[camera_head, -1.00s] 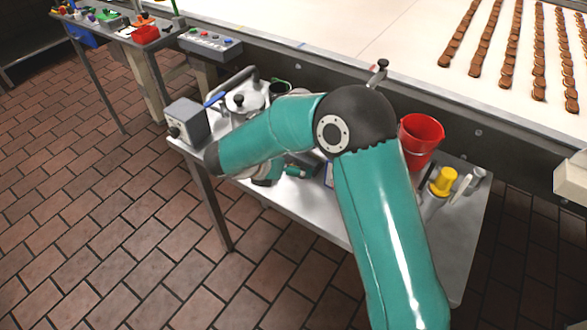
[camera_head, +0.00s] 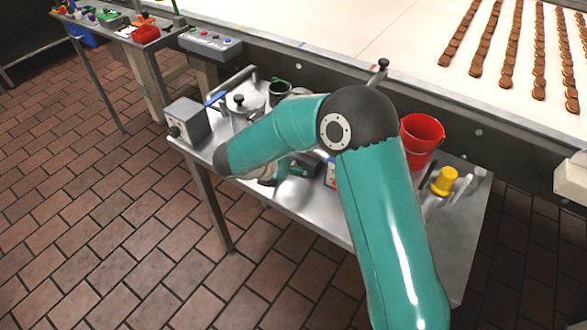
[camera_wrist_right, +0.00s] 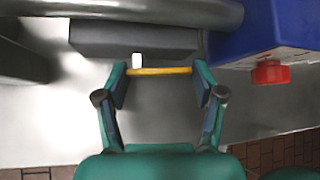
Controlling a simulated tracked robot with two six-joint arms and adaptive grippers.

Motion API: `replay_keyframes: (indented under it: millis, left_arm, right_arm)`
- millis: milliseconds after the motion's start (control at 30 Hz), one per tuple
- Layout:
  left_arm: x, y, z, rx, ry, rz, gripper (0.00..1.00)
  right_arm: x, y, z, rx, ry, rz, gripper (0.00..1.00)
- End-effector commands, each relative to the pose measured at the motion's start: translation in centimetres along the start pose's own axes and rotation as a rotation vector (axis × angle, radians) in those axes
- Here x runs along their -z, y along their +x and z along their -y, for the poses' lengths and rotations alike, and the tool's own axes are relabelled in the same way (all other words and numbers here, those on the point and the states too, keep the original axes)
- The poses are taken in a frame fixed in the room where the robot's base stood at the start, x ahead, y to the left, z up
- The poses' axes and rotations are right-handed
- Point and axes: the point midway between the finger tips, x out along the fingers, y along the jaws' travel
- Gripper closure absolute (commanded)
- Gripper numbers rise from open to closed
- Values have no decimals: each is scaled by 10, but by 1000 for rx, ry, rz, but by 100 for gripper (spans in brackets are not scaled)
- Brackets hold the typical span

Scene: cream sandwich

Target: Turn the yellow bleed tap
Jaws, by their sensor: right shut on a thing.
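In the right wrist view the yellow bleed tap (camera_wrist_right: 172,71) shows as a thin yellow bar lying crosswise between my fingertips. A small white piece stands at its left part, in front of a dark grey block. My right gripper (camera_wrist_right: 160,75) is shut on the tap, one finger at each end of the bar. In the head view my right arm reaches over the steel table, and its forearm hides most of the gripper and the tap. My left gripper is in neither view.
In the wrist view a blue box (camera_wrist_right: 270,30) with a red knob (camera_wrist_right: 270,72) stands close right of the gripper. On the table (camera_head: 300,210) are a grey box (camera_head: 187,122), a lidded pot (camera_head: 240,104), a red bucket (camera_head: 421,138) and a yellow-topped item (camera_head: 444,181).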

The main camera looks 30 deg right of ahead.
Motion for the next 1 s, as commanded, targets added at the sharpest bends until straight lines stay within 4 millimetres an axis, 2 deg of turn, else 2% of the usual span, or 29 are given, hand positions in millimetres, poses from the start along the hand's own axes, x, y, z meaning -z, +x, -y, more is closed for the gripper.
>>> replay_keyframes:
  millis: [333, 767, 800, 900, 1000]
  left_arm:
    - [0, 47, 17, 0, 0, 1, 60]
    - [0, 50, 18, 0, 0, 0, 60]
    - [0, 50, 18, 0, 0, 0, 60]
    - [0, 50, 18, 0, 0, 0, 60]
    - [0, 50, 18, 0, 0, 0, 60]
  right_arm:
    - [6, 8, 1, -168, 167, 3, 66]
    - [4, 4, 2, -200, 200, 1, 66]
    - [4, 4, 2, -200, 200, 1, 25]
    - [4, 4, 2, -200, 199, 1, 8]
    - [4, 4, 2, -200, 199, 1, 6]
